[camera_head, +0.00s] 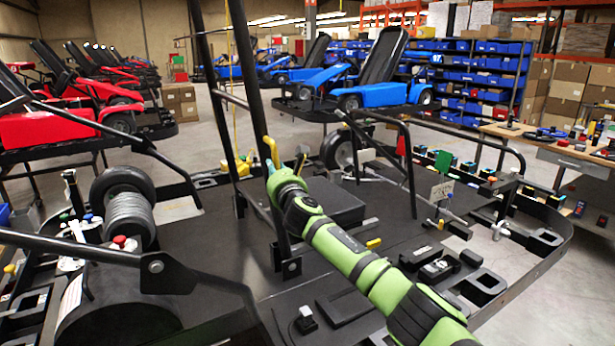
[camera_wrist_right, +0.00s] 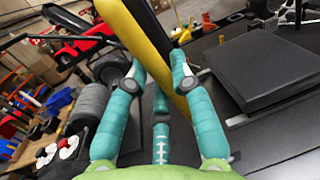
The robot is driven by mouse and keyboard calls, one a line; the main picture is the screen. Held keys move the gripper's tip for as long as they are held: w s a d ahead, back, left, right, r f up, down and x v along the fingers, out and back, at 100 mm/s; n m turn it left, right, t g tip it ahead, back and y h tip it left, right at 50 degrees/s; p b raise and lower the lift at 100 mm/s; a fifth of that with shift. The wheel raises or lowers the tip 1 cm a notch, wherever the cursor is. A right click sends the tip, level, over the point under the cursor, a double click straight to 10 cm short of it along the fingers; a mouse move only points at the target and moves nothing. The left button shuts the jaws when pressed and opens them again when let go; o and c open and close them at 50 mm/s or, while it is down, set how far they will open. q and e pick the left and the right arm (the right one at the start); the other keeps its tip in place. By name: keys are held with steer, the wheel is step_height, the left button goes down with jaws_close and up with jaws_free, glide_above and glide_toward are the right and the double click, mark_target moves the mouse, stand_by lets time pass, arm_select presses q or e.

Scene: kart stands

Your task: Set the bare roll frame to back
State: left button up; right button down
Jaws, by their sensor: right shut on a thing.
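A tall black roll frame (camera_head: 252,85) of two long tubes joined by crossbars rises from the black kart deck (camera_head: 215,235), slightly tilted, its top out of view. A yellow grip piece (camera_head: 271,150) sits along its nearer tube and also shows in the right wrist view (camera_wrist_right: 152,48) beside the black tube. My right gripper (camera_head: 273,168) is at that tube, its teal fingers closed around the yellow piece in the wrist view (camera_wrist_right: 160,80). The fingertips are partly hidden behind it. My left gripper is not in view.
A wheel (camera_head: 128,210) and lower black tubing (camera_head: 70,245) stand at left. A black box (camera_head: 330,200) lies on the deck behind my right arm. Another bent tube hoop (camera_head: 409,150) stands at right. Blue karts (camera_head: 365,92) and red karts (camera_head: 75,108) stand behind.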

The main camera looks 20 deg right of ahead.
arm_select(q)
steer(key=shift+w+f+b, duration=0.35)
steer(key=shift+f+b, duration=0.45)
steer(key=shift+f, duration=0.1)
arm_select(e)
steer(key=s+a+f+n, duration=0.1)
steer(key=a+f+n, duration=0.1)
steer(key=a, duration=0.4)
steer(key=a+f+n, duration=0.2)
steer(key=a, duration=0.4)
steer(key=shift+s+a+n+t, duration=0.2)
steer(key=shift+s+n+t, duration=0.1)
steer(key=shift+s+t, duration=0.1)
steer(key=shift+f, duration=0.15)
steer(key=c, duration=1)
jaws_free()
steer(key=shift+c, duration=0.2)
steer(key=shift+a+f, duration=0.1)
steer(key=shift+a, duration=0.05)
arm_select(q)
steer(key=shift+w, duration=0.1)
arm_select(e)
steer(key=s+f, duration=0.1)
steer(key=s, duration=1)
steer(key=shift+s+f, duration=0.3)
steer(key=shift+s, duration=0.1)
